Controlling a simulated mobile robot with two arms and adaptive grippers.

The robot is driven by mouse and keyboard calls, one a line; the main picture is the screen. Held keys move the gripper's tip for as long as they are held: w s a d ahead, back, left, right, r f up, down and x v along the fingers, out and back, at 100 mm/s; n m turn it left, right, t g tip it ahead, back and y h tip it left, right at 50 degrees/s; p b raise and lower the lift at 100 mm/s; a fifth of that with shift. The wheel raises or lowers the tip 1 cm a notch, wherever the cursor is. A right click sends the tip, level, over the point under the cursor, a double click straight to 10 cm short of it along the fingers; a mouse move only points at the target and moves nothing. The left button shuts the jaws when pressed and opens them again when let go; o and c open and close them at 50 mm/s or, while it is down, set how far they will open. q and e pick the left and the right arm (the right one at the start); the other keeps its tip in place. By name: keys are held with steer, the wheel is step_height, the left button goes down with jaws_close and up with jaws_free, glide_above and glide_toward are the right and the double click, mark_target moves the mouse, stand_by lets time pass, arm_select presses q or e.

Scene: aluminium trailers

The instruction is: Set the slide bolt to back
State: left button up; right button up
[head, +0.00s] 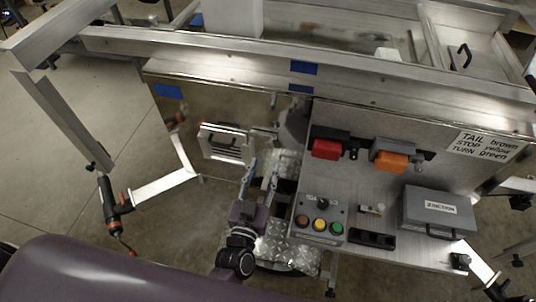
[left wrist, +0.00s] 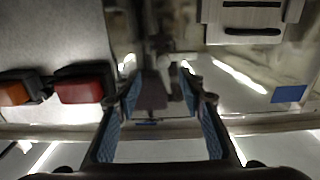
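I cannot make out the slide bolt for certain. A small metal fitting (head: 263,134) beside the slotted plate may be part of it. Another small fitting with a yellow mark (head: 372,209) lies on the grey panel. My left gripper (head: 262,165) is open and empty, its blue-padded fingers pointing up the picture, below the slotted plate and left of the panel. In the left wrist view the gripper (left wrist: 160,88) is spread, with dark and metal parts seen between and beyond the fingertips. My right gripper is not in view.
The grey panel (head: 330,180) carries a red lamp (head: 327,149), an orange lamp (head: 391,161), a button box (head: 319,219) and a grey junction box (head: 438,210). The slotted plate (head: 226,143) stands left. A long aluminium rail (head: 210,52) crosses above.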

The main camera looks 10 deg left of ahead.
arm_select(q)
steer(key=s, duration=0.4)
steer(key=shift+w, duration=0.1)
stand_by(0.3)
steer(key=s+f+m+g+h, duration=0.1)
steer(key=s+f+g, duration=0.4)
steer(key=f, duration=0.9)
steer(key=s+f+m+g+h, duration=0.1)
steer(key=s+f+g, duration=0.35)
steer(key=f, duration=0.95)
steer(key=s+a+f+g+y, duration=0.1)
steer(key=s+a+f, duration=0.3)
steer(key=s, duration=0.5)
steer(key=s+a+f+g, duration=0.4)
steer(key=s+f, duration=0.3)
steer(key=s, duration=0.3)
steer(key=s+a+f+g+y, duration=0.1)
steer(key=s+a+f, duration=0.3)
steer(key=s, duration=0.5)
step_height(320, 180, down, 2)
steer(key=shift+s+a+f+g+y, duration=0.25)
steer(key=shift+a+g+y, duration=0.1)
steer(key=shift+g, duration=0.4)
